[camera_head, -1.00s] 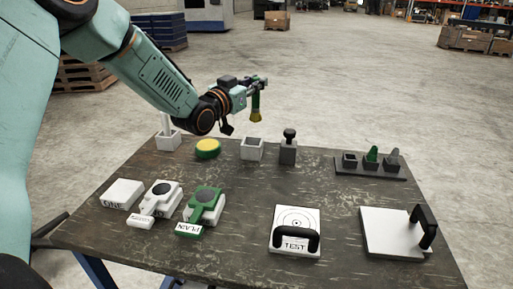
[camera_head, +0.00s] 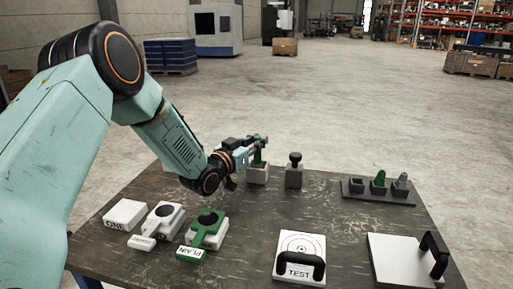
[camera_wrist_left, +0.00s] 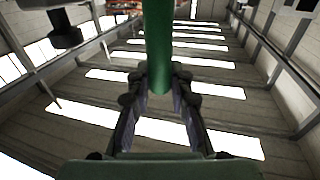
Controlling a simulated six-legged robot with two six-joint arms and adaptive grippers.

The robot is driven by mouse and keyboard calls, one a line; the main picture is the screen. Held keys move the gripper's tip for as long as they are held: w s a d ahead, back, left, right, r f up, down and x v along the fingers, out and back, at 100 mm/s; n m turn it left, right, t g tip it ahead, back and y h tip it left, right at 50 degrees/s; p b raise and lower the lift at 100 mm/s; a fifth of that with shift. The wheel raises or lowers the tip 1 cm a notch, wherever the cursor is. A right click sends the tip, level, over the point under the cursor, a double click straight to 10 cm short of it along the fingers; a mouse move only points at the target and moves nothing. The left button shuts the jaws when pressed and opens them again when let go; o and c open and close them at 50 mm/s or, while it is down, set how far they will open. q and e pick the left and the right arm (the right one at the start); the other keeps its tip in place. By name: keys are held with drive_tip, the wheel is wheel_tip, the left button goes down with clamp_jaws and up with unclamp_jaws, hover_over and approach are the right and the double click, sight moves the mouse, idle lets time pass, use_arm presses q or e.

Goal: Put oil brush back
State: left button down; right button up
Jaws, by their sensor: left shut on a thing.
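My left gripper (camera_head: 256,145) is shut on the handle just above the holder. In the left wrist view the green handle (camera_wrist_left: 158,45) runs upright at the fingers (camera_wrist_left: 157,95) of the gripper. My right gripper is not in view.
A dark block with a knob (camera_head: 294,172) stands close to the holder's right. A dark rack (camera_head: 378,194) is farther right. White and green labelled blocks (camera_head: 203,236), a TEST plate (camera_head: 300,256) and a handled plate (camera_head: 400,262) lie in front.

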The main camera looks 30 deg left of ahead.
use_arm(q)
drive_tip(key=shift+w+a+f, duration=0.1)
drive_tip(key=shift+w+f, duration=0.05)
drive_tip(key=shift+f, duration=0.35)
drive_tip(key=shift+w+f, duration=0.15)
drive_tip(key=shift+f, duration=0.3)
drive_tip(key=shift+r, duration=0.1)
drive_tip(key=shift+s, duration=0.2)
drive_tip(key=c, duration=1.5)
unclamp_jaws()
drive_tip(key=shift+c, duration=0.2)
drive_tip(key=o, duration=0.3)
drive_tip(key=shift+w+f, duration=0.2)
drive_tip(key=shift+o, duration=0.2)
drive_tip(key=shift+s+r, duration=0.1)
drive_tip(key=shift+r, duration=0.1)
